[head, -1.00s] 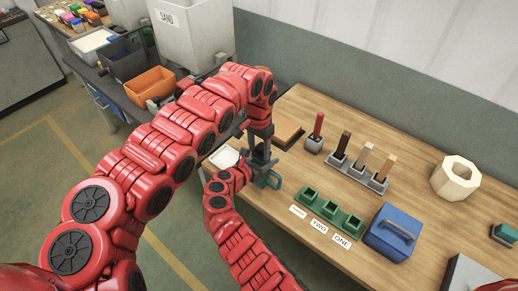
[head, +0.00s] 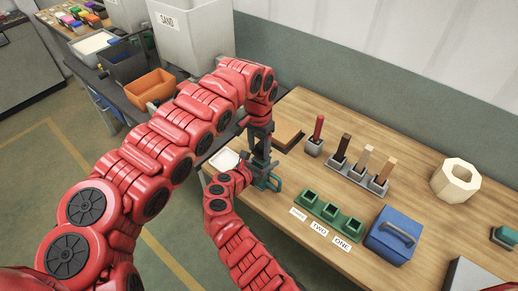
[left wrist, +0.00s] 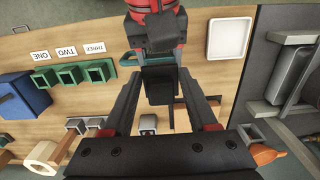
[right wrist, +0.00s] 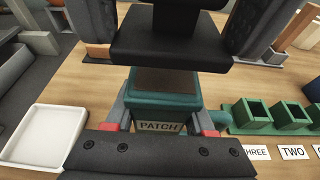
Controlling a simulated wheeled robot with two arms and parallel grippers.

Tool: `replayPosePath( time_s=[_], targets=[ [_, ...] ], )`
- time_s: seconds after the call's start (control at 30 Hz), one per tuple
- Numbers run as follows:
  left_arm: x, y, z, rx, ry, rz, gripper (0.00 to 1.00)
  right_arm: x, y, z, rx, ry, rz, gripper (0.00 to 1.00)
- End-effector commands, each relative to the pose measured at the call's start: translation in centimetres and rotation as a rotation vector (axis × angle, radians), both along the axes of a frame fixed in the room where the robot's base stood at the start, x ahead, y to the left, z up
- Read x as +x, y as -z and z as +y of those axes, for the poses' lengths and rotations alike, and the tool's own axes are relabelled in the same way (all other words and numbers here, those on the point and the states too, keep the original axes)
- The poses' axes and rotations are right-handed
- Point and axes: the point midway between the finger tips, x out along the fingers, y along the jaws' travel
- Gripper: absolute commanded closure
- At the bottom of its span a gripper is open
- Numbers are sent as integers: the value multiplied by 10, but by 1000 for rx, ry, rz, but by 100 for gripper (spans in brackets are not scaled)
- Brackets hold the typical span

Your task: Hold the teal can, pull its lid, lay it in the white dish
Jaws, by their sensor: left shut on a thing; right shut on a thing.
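The teal can (right wrist: 150,108), labelled PATCH, stands upright near the table's left end; its handle (head: 276,184) shows in the head view. My right gripper (head: 256,174) is shut on the can's body from the near side. My left gripper (head: 262,150) is above the can, shut on the dark lid (right wrist: 168,48). In the right wrist view the lid is just above the can, and a brown top surface shows within the teal rim. In the left wrist view the lid (left wrist: 158,85) hides most of the can. The white dish (head: 225,159) is left of the can, empty.
A green holder with sockets (head: 330,213) stands right of the can, above labels THREE, TWO and ONE. A blue box (head: 392,235) is beyond it. A brown board (head: 288,135) and a grey rack of sticks (head: 358,170) are behind. The dish's surroundings are mostly clear.

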Motion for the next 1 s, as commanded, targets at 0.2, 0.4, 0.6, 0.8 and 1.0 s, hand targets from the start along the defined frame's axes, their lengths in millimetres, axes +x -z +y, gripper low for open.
replayPosePath(
  time_s=[0.2,0.4,0.6,0.8,1.0],
  targets=[
    [0,-1,0,-1,0,-1,100,0,0,0,0,0,0,100],
    [0,-5,0,-1,-1,-2,100,0,0,0,0,0,0,100],
    [2,-30,-1,-4,-1,-7,100,0,0,0,0,0,0,100],
    [1,-42,0,-2,-1,-2,100,0,0,0,0,0,0,100],
    [0,-41,0,-2,-1,-1,100,0,0,0,0,0,0,31]
  ],
)
